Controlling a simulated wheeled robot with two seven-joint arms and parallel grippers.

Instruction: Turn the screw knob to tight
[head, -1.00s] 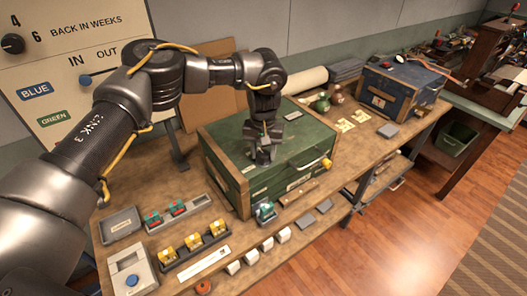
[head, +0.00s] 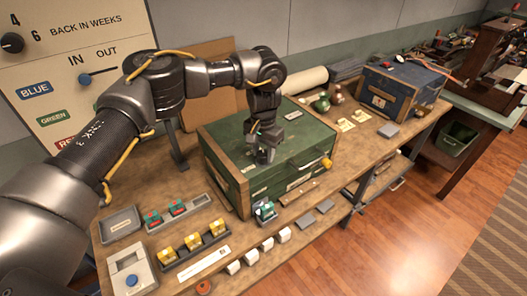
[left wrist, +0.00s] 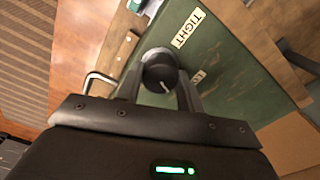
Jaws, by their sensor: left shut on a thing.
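The black round screw knob (left wrist: 160,72) sits on the green top of the wood-edged box (left wrist: 222,62), seen in the left wrist view. It has a short white pointer mark on its face. A "TIGHT" label (left wrist: 188,29) is beside it, and a second label (left wrist: 198,77) is partly covered by a finger. My left gripper (left wrist: 160,88) is shut on the knob, one finger on each side. In the head view my left gripper (head: 264,155) points down onto the green box (head: 222,138) and hides the knob. My right gripper is not in view.
Trays with yellow pieces (head: 194,242), a blue-button box (head: 131,282) and small white blocks line the front. A yellow knob (head: 327,163) projects from the green box's right side.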

